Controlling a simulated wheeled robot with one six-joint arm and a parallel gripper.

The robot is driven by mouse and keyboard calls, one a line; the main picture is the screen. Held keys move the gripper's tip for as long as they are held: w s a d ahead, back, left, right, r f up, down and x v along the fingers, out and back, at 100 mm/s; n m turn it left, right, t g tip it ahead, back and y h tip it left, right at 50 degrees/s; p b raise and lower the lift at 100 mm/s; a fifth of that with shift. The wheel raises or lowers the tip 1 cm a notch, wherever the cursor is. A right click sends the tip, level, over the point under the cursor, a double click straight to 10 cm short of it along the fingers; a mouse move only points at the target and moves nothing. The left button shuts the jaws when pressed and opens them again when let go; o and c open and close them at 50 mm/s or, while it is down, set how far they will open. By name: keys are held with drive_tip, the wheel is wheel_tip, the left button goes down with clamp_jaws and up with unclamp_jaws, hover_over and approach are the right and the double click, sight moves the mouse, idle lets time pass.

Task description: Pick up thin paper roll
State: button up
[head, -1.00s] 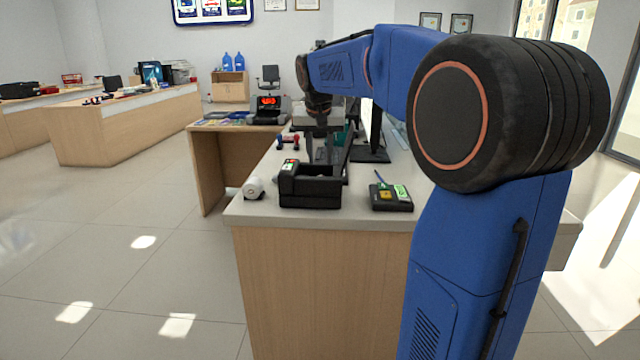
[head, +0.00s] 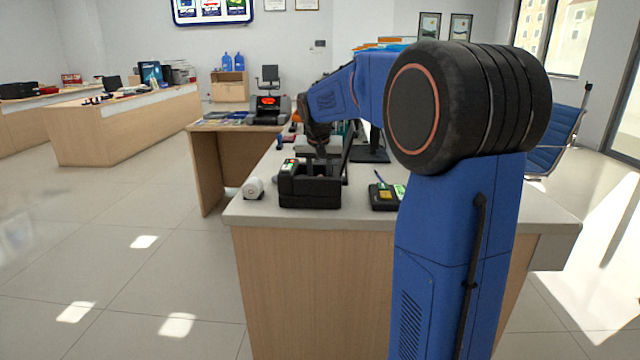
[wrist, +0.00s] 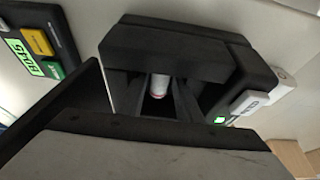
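The black printer (head: 312,194) stands at the counter's near end with its lid (head: 347,152) raised. In the wrist view a thin white paper roll (wrist: 159,85) with a reddish end sits inside the printer (wrist: 165,48). My gripper (head: 318,160) points down over the printer, its tips hidden behind the printer's front in the head view. In the wrist view my gripper (wrist: 157,98) has its dark fingers apart, one on each side of the roll. They look open, with no clear contact on the roll. Part of the roll is hidden.
A thicker white roll (head: 253,188) lies on the counter (head: 400,216) left of the printer, near the edge. A black monitor (head: 370,145) stands behind.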

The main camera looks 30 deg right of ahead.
clamp_jaws()
idle(0.5)
